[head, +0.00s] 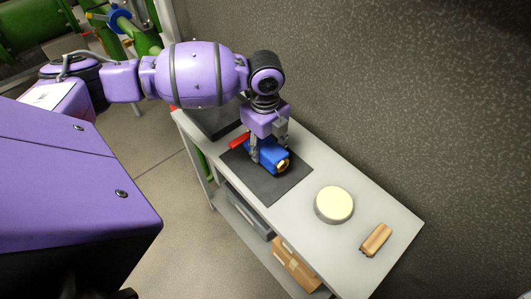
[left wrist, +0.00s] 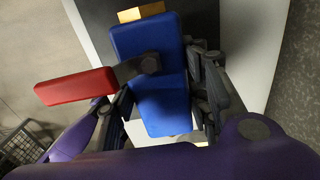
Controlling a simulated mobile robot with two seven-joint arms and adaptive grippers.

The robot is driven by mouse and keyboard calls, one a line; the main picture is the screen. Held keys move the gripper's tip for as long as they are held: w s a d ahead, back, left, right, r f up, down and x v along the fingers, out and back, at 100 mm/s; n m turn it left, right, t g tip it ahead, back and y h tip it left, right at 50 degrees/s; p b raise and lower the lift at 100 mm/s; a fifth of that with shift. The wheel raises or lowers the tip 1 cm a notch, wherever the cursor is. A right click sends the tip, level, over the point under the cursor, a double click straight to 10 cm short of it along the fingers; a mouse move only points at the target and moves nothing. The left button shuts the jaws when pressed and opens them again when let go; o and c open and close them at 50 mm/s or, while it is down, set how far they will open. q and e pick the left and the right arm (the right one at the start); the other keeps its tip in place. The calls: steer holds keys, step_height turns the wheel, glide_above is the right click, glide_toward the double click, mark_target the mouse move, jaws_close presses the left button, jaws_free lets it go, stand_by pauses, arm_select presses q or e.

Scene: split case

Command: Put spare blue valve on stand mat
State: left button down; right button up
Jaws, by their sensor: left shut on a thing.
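The blue valve (head: 268,155) has a red handle (head: 239,141) and brass-coloured ends. My left gripper (head: 267,146) points down over the stand and is shut on the valve's blue body. In the left wrist view the blue valve (left wrist: 162,105) lies between the two fingers, with its red handle (left wrist: 75,87) sticking out to the left. The dark stand mat (head: 272,190) lies flat on the light grey stand, directly under the valve. I cannot tell whether the valve touches the mat or hangs slightly above it. My right gripper is not in view.
The grey stand top (head: 300,210) also holds a round cream disc (head: 334,204), a wooden brush-like block (head: 376,240) and a black tray (head: 213,122) behind the mat. A cardboard box (head: 296,265) is on the lower shelf. A speckled wall runs along the right side.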

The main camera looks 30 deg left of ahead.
mark_target(265, 143)
arm_select(q)
steer(key=shift+w+f, duration=0.1)
steer(key=shift+f, duration=1.4)
steer(key=shift+f, duration=0.15)
steer(key=c, duration=1)
jaws_free()
step_height(265, 143, up, 12)
steer(key=shift+r+p, duration=0.1)
steer(key=shift+p, duration=0.25)
